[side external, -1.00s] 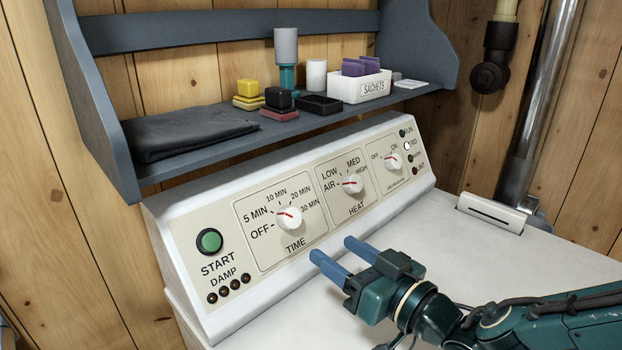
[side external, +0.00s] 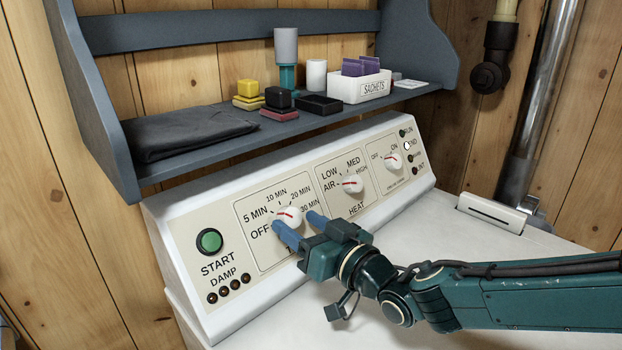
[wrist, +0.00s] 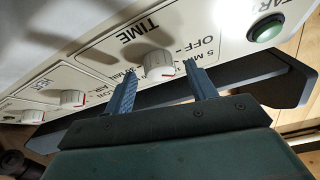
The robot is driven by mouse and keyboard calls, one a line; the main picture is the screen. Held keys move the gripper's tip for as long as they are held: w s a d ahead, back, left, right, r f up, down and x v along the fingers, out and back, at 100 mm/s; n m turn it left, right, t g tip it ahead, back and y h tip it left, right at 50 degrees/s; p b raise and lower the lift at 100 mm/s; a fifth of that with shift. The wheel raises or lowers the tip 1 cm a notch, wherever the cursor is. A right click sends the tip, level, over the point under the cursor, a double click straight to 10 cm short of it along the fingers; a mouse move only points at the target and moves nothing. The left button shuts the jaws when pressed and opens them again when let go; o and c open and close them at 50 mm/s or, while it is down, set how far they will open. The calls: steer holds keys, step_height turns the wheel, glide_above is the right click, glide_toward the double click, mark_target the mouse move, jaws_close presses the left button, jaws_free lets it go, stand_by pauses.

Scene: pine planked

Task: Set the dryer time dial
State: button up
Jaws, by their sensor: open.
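The TIME dial (side external: 291,214) is a white round knob with a red pointer line on the sloped control panel. Its line points left and slightly up, roughly toward the 5 MIN label. My gripper (side external: 295,221) is open at the dial, with one blue finger at its lower left and the other at its right. In the wrist view the dial (wrist: 158,65) sits between the two spread fingertips (wrist: 159,70), with a gap visible on each side. Whether the fingers touch the panel I cannot tell. My gripper hides part of the TIME label in the side view.
The HEAT dial (side external: 351,183) and an ON/OFF dial (side external: 393,161) are to the right. The green START button (side external: 209,241) is to the left. A grey shelf (side external: 190,158) with small items overhangs the panel. The white dryer top (side external: 480,262) is mostly clear.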

steer(key=shift+w+a, duration=0.2)
steer(key=shift+w, duration=0.05)
steer(key=shift+c, duration=0.5)
steer(key=c, duration=0.9)
steer(key=shift+n+g+y, duration=0.3)
steer(key=shift+n+y, duration=0.1)
steer(key=shift+n, duration=0.5)
steer(key=shift+w+d+n+g+y, duration=0.1)
steer(key=shift+n+g+y, duration=0.3)
steer(key=shift+n, duration=0.55)
steer(key=shift+w+d+n+g+y, duration=0.1)
steer(key=shift+n+g+y, duration=0.3)
steer(key=shift+n, duration=0.55)
steer(key=shift+w+r+n+g+y, duration=0.1)
steer(key=shift+n+g+y, duration=0.1)
steer(key=shift+n+g, duration=1.05)
steer(key=shift+w+n+g+y, duration=0.15)
steer(key=shift+n+g, duration=0.3)
steer(key=shift+n, duration=1.5)
steer(key=shift+s, duration=0.1)
